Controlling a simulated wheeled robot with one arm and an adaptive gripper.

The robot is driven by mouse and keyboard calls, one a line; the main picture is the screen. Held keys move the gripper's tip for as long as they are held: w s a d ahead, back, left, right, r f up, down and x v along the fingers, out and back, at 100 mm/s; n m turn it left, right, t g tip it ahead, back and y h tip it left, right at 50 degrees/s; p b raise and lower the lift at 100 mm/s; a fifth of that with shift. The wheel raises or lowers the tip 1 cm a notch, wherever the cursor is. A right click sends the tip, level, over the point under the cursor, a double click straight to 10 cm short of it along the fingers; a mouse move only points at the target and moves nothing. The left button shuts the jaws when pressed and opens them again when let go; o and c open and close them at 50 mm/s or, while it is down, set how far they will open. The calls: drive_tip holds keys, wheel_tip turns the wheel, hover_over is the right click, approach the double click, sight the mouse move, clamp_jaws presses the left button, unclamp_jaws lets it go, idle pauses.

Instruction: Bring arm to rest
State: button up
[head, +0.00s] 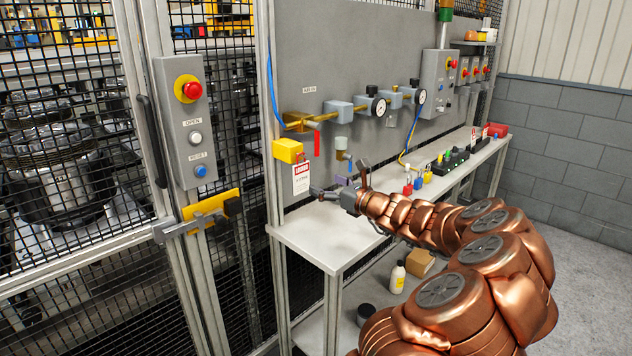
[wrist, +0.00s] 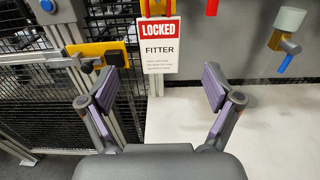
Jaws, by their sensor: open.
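My copper-coloured arm reaches in from the lower right of the head view. My gripper (head: 340,181) is over the white bench (head: 300,236), near its left end. In the wrist view my gripper (wrist: 160,92) is open, its two fingers wide apart with nothing between them. Beyond the fingers hangs a white tag (wrist: 158,52) with a red "LOCKED" band and the word "FITTER". The tag (head: 301,179) hangs below a yellow block (head: 288,151) on the grey panel, apart from my gripper.
A mesh fence and a grey button box (head: 184,122) stand to the left, with a yellow latch (head: 211,207). A red handle (head: 317,143) and gauges are on the panel. Several small padlocks (head: 418,183) stand on the bench. A bottle (head: 398,277) and a box sit below. Floor is open at right.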

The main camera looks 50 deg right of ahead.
drive_tip(key=shift+s, duration=1.1)
drive_tip(key=shift+a, duration=0.1)
drive_tip(key=w+a+r+n+g+y, duration=0.15)
drive_tip(key=w+a+n+y, duration=0.3)
drive_tip(key=a, duration=0.65)
drive_tip(key=s+a+f+n+g+y, duration=0.1)
drive_tip(key=s+a+n+g+y, duration=0.2)
drive_tip(key=a+n, duration=0.85)
drive_tip(key=s+a+n+g+y, duration=0.1)
drive_tip(key=a+n+g+y, duration=0.3)
drive_tip(key=a, duration=1.4)
drive_tip(key=s+a+f+n+g+h, duration=0.2)
drive_tip(key=s+a+f+n+g, duration=0.25)
drive_tip(key=s, duration=0.25)
drive_tip(key=s+a+f+n+g+h, duration=0.2)
drive_tip(key=s+a+f+n+g, duration=0.15)
drive_tip(key=s+a, duration=0.3)
drive_tip(key=s+d+f+n+g+h, duration=0.1)
drive_tip(key=s+d+f+n+h, duration=0.1)
drive_tip(key=s, duration=0.6)
drive_tip(key=s+d+f+n+g+h, duration=0.2)
drive_tip(key=s+d+n+h, duration=0.3)
drive_tip(key=s, duration=0.3)
drive_tip(key=shift+d+n, duration=0.4)
drive_tip(key=shift+n, duration=0.2)
